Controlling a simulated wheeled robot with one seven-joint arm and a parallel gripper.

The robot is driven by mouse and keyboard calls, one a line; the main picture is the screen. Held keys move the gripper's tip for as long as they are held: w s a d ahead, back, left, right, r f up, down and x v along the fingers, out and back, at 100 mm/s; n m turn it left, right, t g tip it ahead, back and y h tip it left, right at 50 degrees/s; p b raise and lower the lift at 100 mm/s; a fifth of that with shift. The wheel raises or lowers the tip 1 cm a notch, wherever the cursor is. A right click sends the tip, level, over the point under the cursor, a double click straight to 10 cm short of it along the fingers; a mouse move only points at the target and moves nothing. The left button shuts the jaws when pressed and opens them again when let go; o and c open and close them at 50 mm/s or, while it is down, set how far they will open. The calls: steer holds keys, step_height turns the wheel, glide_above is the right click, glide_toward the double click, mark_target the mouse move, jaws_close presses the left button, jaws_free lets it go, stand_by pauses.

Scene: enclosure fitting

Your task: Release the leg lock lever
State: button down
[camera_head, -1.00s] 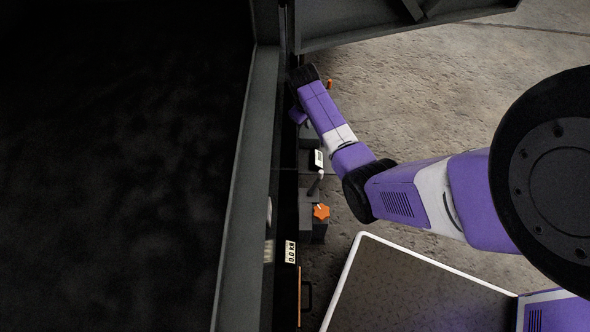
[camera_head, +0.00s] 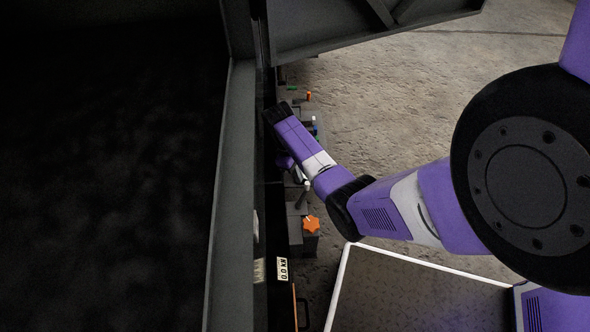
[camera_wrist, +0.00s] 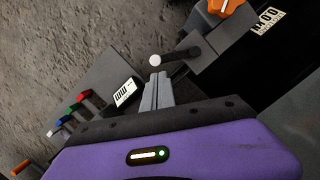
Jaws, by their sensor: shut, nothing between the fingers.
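A black lever with a white ball end (camera_wrist: 155,61) sticks out of a dark grey block in the wrist view; no label on it can be read. In the head view the lever (camera_head: 303,195) shows just above an orange star knob. My gripper (camera_wrist: 158,78) is shut and empty. Its fingertips lie just below the lever in the wrist picture, close to the ball end; I cannot tell whether they touch.
The orange star knob (camera_head: 311,224) sits close to the lever. A "0.0 kN" display (camera_head: 282,269) is on the panel. A block with a white display (camera_wrist: 125,92) and coloured switches (camera_wrist: 79,97) stand on the lever's other side. A dark door panel (camera_head: 370,25) swings out above.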

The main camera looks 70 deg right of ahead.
steer(key=shift+x, duration=1.15)
steer(key=shift+s+r, duration=0.1)
steer(key=s+a+m+t+y+p, duration=0.1)
steer(key=s+m+y+p, duration=0.1)
steer(key=s+m+p, duration=0.4)
steer(key=m+p, duration=0.2)
steer(key=m, duration=0.2)
steer(key=shift+s+a+m+p, duration=0.35)
steer(key=shift+m+p, duration=0.05)
steer(key=shift+s+a, duration=0.15)
